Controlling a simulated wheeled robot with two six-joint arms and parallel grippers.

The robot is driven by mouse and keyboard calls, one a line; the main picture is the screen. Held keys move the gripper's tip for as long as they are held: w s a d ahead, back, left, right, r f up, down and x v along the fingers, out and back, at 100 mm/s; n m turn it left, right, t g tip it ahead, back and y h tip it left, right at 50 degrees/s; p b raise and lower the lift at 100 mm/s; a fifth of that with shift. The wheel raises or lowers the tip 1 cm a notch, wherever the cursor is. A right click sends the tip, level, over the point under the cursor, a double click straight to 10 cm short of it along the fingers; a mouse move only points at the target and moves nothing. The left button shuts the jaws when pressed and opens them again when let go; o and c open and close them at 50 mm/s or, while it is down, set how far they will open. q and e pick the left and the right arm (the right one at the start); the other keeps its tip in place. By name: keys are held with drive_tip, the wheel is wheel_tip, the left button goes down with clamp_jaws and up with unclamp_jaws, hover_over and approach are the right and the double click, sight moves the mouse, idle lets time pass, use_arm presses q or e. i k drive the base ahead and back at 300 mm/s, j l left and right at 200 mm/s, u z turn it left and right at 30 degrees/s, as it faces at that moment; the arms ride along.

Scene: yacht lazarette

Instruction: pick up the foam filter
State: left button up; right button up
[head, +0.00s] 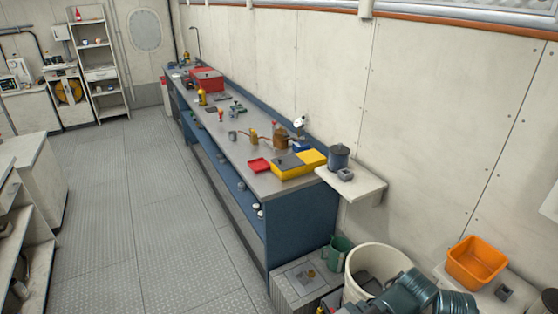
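I cannot pick out the foam filter for certain. A dark grey flat block (287,161) lies at the near end of the long blue workbench (262,182), on or against a yellow tray (291,173); it is too small to tell whether it is foam. Another flat grey piece (222,97) lies farther back on the bench top.
A red dish (259,164), brown jug (280,137) and red toolbox (207,79) stand on the bench. A wall shelf (357,187) holds a blue-grey canister (339,156). A white bucket (373,262) and orange bin (476,262) are near. The left floor (135,210) is clear.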

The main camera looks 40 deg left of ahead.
sight(339, 153)
drive_tip(key=k+j+u, duration=0.15)
drive_tip(key=u, duration=0.25)
drive_tip(key=k+j+u, duration=0.15)
drive_tip(key=u, duration=0.2)
drive_tip(key=i+j+z, duration=0.1)
drive_tip(key=z, duration=0.3)
drive_tip(key=i+j+z, duration=0.1)
drive_tip(key=z, duration=0.3)
drive_tip(key=i+j+z, duration=0.15)
drive_tip(key=j, duration=0.2)
drive_tip(key=i+j+z, duration=0.15)
drive_tip(key=j, duration=0.2)
drive_tip(key=j+z, duration=0.15)
drive_tip(key=j, duration=0.2)
drive_tip(key=i+j+z, duration=0.15)
drive_tip(key=j, duration=0.25)
drive_tip(key=i+j, duration=0.1)
drive_tip(key=j, duration=0.4)
drive_tip(key=i+j, duration=0.15)
drive_tip(key=j, duration=0.35)
drive_tip(key=i+j+z, duration=0.1)
drive_tip(key=j, duration=0.4)
drive_tip(key=i+j, duration=0.1)
drive_tip(key=j, duration=0.4)
